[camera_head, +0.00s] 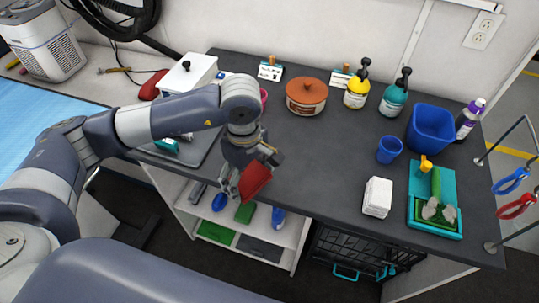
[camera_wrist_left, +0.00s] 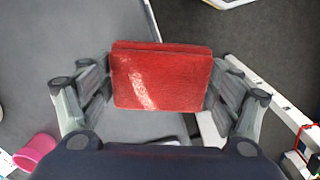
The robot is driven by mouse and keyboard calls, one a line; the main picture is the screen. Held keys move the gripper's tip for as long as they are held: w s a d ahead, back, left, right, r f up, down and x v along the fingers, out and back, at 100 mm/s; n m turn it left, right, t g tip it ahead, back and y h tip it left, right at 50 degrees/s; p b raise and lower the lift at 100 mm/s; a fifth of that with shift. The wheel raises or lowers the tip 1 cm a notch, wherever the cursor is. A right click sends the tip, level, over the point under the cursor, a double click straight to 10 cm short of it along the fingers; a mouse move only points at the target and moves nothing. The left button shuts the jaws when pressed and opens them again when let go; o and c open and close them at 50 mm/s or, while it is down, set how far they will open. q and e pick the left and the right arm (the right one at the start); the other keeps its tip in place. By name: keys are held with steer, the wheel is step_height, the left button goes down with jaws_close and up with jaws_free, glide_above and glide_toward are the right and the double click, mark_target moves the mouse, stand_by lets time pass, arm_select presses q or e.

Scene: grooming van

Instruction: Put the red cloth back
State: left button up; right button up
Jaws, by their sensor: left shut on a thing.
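The red cloth (camera_head: 255,180) is a folded, flat block held between the fingers of my left gripper (camera_head: 247,172). In the head view it hangs at the front edge of the dark counter, in front of the open shelf. In the left wrist view the red cloth (camera_wrist_left: 161,77) fills the space between the two fingers of the left gripper (camera_wrist_left: 160,85), which touch its left and right sides. My right gripper is not in view.
The dark counter (camera_head: 330,165) has a clear middle. A white cloth stack (camera_head: 377,197), a teal tray (camera_head: 447,222), a blue cup (camera_head: 389,149) and a blue bin (camera_head: 431,128) stand on the right. An orange-lidded pot (camera_head: 306,97) stands behind. Below is a white shelf (camera_head: 262,250).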

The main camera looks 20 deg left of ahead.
arm_select(q)
steer(key=w+p, duration=0.1)
steer(key=w, duration=0.2)
steer(key=w+d, duration=0.1)
steer(key=w, duration=0.2)
steer(key=w+d+f+p, duration=0.1)
steer(key=w, duration=0.2)
steer(key=shift+w+p, duration=0.3)
steer(key=shift+f+p, duration=0.95)
steer(key=shift+f, duration=0.8)
steer(key=shift+f+b, duration=0.15)
steer(key=shift+b, duration=0.15)
steer(key=o, duration=1)
steer(key=shift+c, duration=0.2)
